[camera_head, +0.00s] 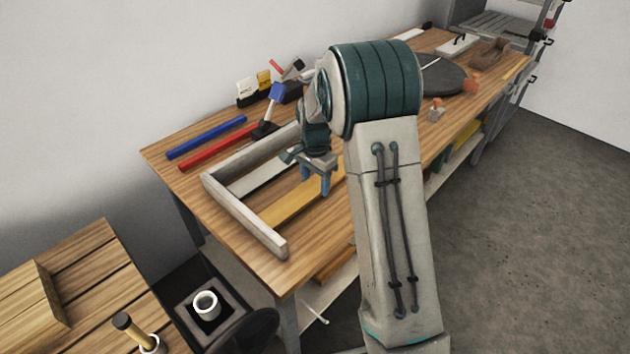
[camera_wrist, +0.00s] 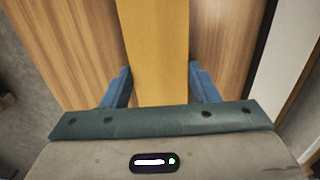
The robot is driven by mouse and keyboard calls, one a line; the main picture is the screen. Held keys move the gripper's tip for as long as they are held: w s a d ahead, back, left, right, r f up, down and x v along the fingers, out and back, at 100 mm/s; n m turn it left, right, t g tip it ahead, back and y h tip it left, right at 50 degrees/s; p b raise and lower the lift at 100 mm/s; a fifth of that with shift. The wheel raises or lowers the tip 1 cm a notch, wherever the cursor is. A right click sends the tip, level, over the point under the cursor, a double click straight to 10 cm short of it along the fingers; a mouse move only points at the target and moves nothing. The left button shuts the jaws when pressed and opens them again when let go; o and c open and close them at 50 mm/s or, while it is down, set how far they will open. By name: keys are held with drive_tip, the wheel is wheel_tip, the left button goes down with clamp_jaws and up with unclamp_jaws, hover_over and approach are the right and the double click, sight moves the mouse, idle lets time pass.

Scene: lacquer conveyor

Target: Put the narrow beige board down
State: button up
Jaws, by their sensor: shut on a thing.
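The narrow beige board (camera_head: 287,210), yellowish in colour, lies lengthwise inside a pale U-shaped frame on the wooden workbench. My gripper (camera_head: 316,188) is over the board, pointing down, with its blue fingers at the board's two long edges. In the wrist view the board (camera_wrist: 154,45) runs between the fingers of my gripper (camera_wrist: 160,88), which is shut on it. The board looks level and close to the bench top; I cannot tell whether it touches. My arm hides its far end.
The pale frame (camera_head: 243,222) stands around the board's near end. A whitish board (camera_head: 262,173) lies inside it, parallel and apart; it also shows in the wrist view (camera_wrist: 287,55). Blue (camera_head: 206,137) and red (camera_head: 216,149) bars lie behind. Bare bench wood (camera_head: 315,228) shows in front.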

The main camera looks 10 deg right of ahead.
sight(315, 185)
drive_tip(key=shift+f, duration=0.2)
drive_tip(key=shift+f, duration=0.1)
drive_tip(key=o, duration=1.2)
drive_tip(key=shift+c, duration=0.2)
wheel_tip(315, 185, up, 12)
drive_tip(key=s+r+n+t, duration=0.2)
drive_tip(key=s+n, duration=0.9)
drive_tip(key=s, duration=1.7)
drive_tip(key=shift+d+r+t, duration=0.2)
drive_tip(key=shift+r+t, duration=0.1)
drive_tip(key=shift+r, duration=0.25)
